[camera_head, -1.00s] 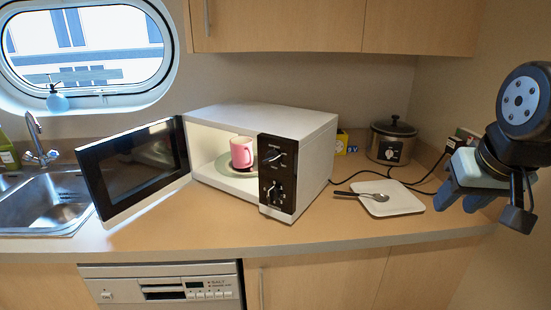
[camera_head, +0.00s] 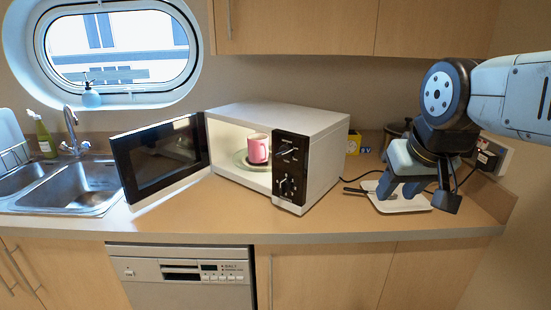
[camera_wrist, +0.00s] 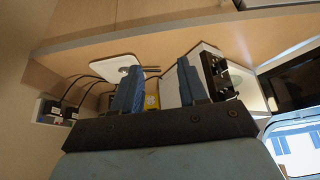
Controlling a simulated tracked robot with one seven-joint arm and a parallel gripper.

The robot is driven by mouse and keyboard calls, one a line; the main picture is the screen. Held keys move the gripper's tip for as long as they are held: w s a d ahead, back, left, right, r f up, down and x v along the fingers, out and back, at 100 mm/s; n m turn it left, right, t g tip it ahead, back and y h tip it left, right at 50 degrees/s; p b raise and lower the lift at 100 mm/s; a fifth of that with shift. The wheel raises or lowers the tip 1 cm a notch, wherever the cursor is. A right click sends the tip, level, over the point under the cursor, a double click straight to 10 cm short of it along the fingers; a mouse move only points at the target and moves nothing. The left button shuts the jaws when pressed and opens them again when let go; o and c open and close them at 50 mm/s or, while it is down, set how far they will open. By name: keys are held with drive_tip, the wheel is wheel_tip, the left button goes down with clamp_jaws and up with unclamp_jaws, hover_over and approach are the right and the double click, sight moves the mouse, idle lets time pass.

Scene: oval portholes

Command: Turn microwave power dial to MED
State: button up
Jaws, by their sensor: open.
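The white microwave (camera_head: 330,150) stands on the counter with its door (camera_head: 160,160) swung open to the left. Its black control panel (camera_head: 290,168) carries an upper dial (camera_head: 289,150) and a lower dial (camera_head: 287,187); their markings are too small to read. A pink mug (camera_head: 257,148) stands on the plate inside. My gripper (camera_head: 397,190) is open and empty, right of the microwave and apart from it, over the white board. In the wrist view my gripper's fingers (camera_wrist: 157,85) are spread, and the control panel (camera_wrist: 216,75) shows just right of them.
A white board (camera_head: 410,203) lies below my gripper, with a dark handle at its left. A pot (camera_head: 394,132) is partly hidden behind my arm. A yellow box (camera_head: 354,142) stands behind the microwave. Cables run along the right wall. A sink (camera_head: 75,186) is at left. Counter in front is clear.

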drive_tip(key=shift+o, duration=1.6)
drive_tip(key=shift+a+f+n, duration=0.1)
drive_tip(key=shift+f+n, duration=0.05)
drive_tip(key=shift+n, duration=0.15)
drive_tip(key=shift+o, duration=0.9)
drive_tip(key=w+a+f+n+g+h, duration=0.2)
drive_tip(key=w+f+n+g+h, duration=0.1)
drive_tip(key=n, duration=0.7)
drive_tip(key=shift+w+f+g+h, duration=0.4)
drive_tip(key=shift+w+f+h, duration=0.2)
drive_tip(key=shift+w, duration=0.3)
drive_tip(key=n+t+h, duration=0.7)
drive_tip(key=n+t, duration=0.5)
drive_tip(key=n, duration=1.1)
approach(281, 155)
drive_tip(key=x, duration=0.9)
